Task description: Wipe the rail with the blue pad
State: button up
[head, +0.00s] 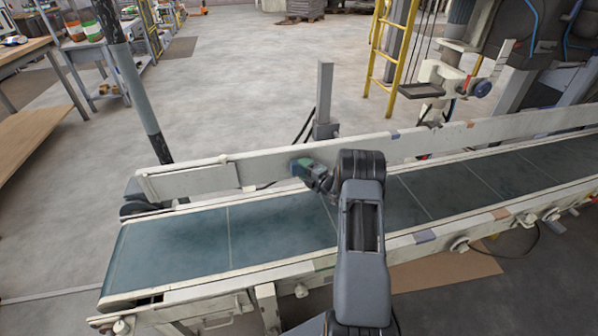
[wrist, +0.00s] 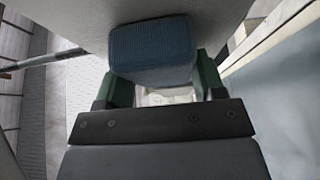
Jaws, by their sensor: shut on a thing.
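The blue pad (wrist: 152,50) is held between the green fingers of my gripper (wrist: 158,88) in the wrist view. The pad's far side lies against or very close to a pale surface, which looks like the rail; I cannot tell whether it touches. In the head view the off-white rail (head: 210,179) runs along the far side of the conveyor. My gripper (head: 303,168) is at the rail's inner face, left of my dark arm. The pad itself is hard to make out in the head view.
The conveyor belt (head: 270,224) lies below my gripper, with a near side rail (head: 230,287) in front. A grey post (head: 325,95) stands behind the far rail. A dark pole (head: 135,90) rises at the left end. A yellow ladder (head: 392,55) and machinery stand at the back right.

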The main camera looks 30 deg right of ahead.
aim_at(295, 171)
jog(key=shift+s+d, duration=0.7)
jog(key=shift+d, duration=2.8)
jog(key=shift+w+a+p, duration=0.15)
jog(key=shift+w+a, duration=0.2)
jog(key=shift+a, duration=1.4)
jog(key=shift+w+a+p, duration=0.15)
jog(key=shift+w+a, duration=0.25)
jog(key=shift+a, duration=1.3)
jog(key=shift+w+a+p, duration=0.15)
jog(key=shift+w+a, duration=0.2)
jog(key=shift+a, duration=1.4)
jog(key=shift+w+a+r, duration=0.1)
jog(key=shift+w+a, duration=0.15)
jog(key=shift+a, duration=0.6)
jog(key=shift+w+a, duration=0.2)
jog(key=shift+a, duration=0.6)
jog(key=s+a+p, duration=0.1)
jog(key=s+p, duration=0.1)
jog(key=s, duration=0.4)
